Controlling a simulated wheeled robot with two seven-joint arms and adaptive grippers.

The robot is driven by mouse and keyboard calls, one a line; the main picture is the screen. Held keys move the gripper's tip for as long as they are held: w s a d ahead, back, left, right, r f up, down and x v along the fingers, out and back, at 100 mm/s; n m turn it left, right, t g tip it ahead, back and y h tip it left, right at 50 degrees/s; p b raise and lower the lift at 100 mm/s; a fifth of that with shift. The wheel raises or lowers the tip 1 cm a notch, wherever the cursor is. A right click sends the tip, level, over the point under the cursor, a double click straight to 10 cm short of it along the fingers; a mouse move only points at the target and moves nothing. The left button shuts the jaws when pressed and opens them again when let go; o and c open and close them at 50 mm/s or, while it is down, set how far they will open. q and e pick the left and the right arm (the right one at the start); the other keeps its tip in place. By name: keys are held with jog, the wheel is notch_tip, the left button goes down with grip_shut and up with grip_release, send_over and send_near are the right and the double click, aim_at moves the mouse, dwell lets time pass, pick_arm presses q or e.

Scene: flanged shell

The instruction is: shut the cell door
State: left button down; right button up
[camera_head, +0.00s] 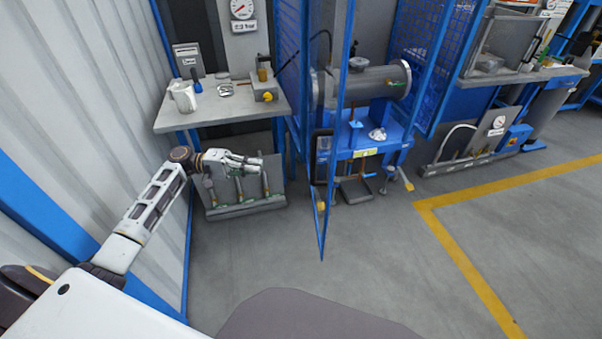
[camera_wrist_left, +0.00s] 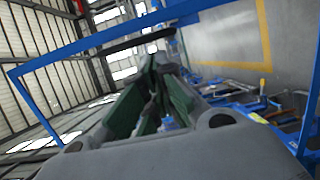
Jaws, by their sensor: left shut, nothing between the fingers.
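The cell door (camera_head: 329,195) is a tall blue frame that stands open, swung out toward me and seen nearly edge-on. A dark box-like part (camera_head: 322,160) shows at its lower middle. Behind it is the blue cell with a grey flanged shell (camera_head: 365,84) on a blue stand. My left gripper (camera_head: 261,163) is shut and empty, to the left of the door and apart from it. In the left wrist view its green-padded fingers (camera_wrist_left: 155,75) are together, and a blue frame (camera_wrist_left: 60,57), probably the door's, crosses beyond them. My right gripper is not in view.
A workbench (camera_head: 215,118) with a jug and small parts stands behind my left gripper, with a grey rack (camera_head: 245,205) on the floor below. A corrugated wall (camera_head: 75,100) bounds the left. The floor (camera_head: 390,260) right of the door is clear.

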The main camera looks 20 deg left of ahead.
pick_arm(q)
jog(key=x, duration=1.4)
jog(key=shift+p, duration=0.35)
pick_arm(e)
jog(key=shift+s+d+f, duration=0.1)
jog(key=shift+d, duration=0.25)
pick_arm(q)
jog(key=shift+f, duration=0.15)
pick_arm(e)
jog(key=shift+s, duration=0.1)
